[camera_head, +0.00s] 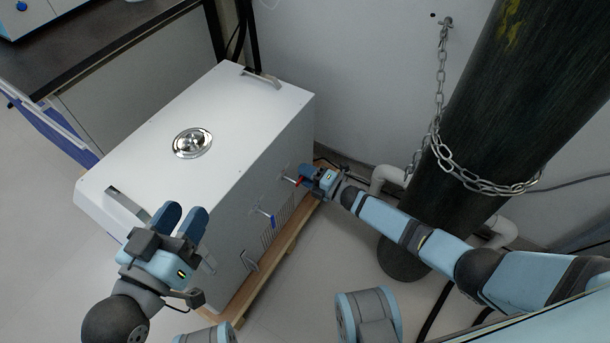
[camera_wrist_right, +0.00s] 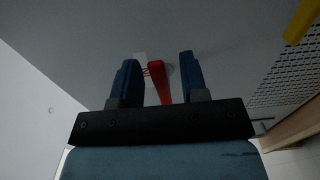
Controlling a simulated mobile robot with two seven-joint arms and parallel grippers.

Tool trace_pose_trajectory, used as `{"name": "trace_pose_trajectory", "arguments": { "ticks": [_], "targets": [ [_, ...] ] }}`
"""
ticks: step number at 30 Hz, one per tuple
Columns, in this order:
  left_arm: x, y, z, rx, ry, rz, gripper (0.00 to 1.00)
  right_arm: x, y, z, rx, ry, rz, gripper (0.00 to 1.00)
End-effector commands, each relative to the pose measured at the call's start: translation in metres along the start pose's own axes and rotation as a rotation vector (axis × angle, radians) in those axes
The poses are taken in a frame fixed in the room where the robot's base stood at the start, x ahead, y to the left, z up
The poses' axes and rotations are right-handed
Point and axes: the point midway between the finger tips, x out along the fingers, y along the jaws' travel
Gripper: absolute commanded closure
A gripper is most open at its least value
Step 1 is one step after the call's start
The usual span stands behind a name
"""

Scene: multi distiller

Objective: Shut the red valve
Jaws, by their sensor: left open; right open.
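The red valve (camera_head: 290,179) sticks out of the side of the white distiller box (camera_head: 255,125), near its far right corner. In the right wrist view its red handle (camera_wrist_right: 158,82) stands between the two blue fingers, with a visible gap to each finger. My right gripper (camera_head: 307,176) is open around the handle, its fingers pointing at the box side; it also shows in the right wrist view (camera_wrist_right: 157,72). My left gripper (camera_head: 185,215) is open and empty near the front left of the box.
A blue-handled valve (camera_head: 267,216) sits on the same side, nearer to me. A yellow part (camera_wrist_right: 302,22) shows at upper right of the wrist view. A dark gas cylinder (camera_head: 485,115) with a chain (camera_head: 470,178) stands right of the box, close to my right arm.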

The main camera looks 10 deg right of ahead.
Motion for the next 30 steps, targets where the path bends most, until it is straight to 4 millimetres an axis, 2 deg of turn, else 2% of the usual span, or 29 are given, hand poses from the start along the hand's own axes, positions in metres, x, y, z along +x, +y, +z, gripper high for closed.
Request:
{"name": "trace_pose_trajectory", "arguments": {
  "ticks": [8, 9, 14, 23, 30],
  "targets": [
    [0.0, -0.0001, 0.0013, 0.0, -0.007, 0.001, 0.57, 0.0028, 0.0003, 0.0, 0.0, 0.0, 0.0, 0.6],
    [0.0, -0.0001, 0.0014, 0.0, -0.007, 0.001, 0.57, 0.0028, 0.0003, -0.0001, 0.0, 0.0, 0.0, 0.64],
    [0.0, -0.0001, 0.0014, 0.0, -0.007, 0.001, 0.57, 0.0027, 0.0003, 0.0, 0.0, 0.0, 0.0, 1.0],
    [0.0001, -0.0002, 0.0022, 0.0, -0.007, 0.001, 0.57, 0.0026, -0.0008, 0.0001, 0.016, 0.0, 0.0, 1.0],
    [0.0002, -0.0008, 0.0073, -0.002, -0.018, 0.002, 0.57, 0.0027, -0.0057, 0.0002, 0.118, 0.0, 0.0, 1.0]
  ]
}}
